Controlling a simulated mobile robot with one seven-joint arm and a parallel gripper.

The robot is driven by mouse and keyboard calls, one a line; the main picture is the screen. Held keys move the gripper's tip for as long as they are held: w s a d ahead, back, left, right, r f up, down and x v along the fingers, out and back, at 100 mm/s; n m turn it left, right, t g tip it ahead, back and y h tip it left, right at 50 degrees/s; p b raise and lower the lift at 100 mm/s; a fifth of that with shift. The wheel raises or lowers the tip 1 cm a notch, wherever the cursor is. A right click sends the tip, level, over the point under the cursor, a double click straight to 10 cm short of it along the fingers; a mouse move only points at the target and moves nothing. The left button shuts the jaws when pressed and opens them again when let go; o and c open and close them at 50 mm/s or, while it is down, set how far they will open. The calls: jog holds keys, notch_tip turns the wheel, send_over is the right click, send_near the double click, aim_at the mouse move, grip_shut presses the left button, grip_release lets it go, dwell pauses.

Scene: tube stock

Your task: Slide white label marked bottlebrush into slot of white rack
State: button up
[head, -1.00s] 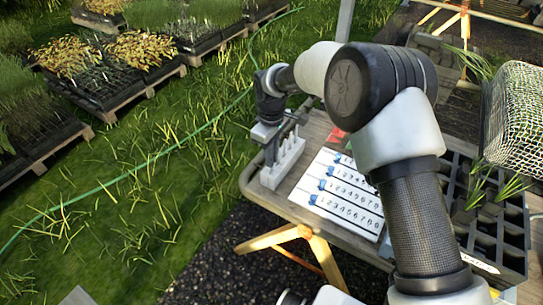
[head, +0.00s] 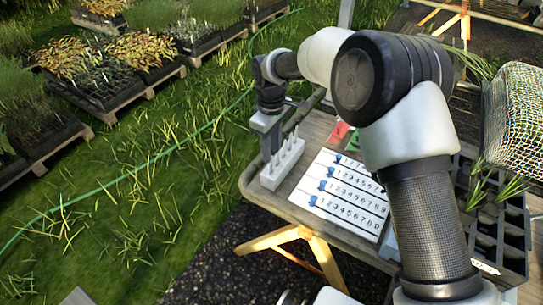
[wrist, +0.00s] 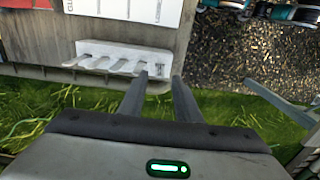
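The white rack (head: 284,168) stands near the left edge of the table, with several upright prongs. In the wrist view it appears as a comb-like block (wrist: 105,50) with slots between its prongs. My gripper (head: 271,150) is above and beside the rack. In the wrist view its two fingers (wrist: 160,78) are apart, with nothing visible held between them; dark marks show on the rack's near right end. A white tag with a pointed end (head: 485,267) lies at the black tray on the right. I cannot read bottlebrush on any label.
The wooden table (head: 250,185) holds a white numbered board (head: 340,190) with blue clips right of the rack. A black cell tray (head: 485,235) with seedlings and a mesh basket (head: 515,115) are on the right. Grass lies beyond the table's left edge.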

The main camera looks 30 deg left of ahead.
notch_tip(320, 180, up, 13)
jog(key=p, duration=0.1)
dwell(0.7)
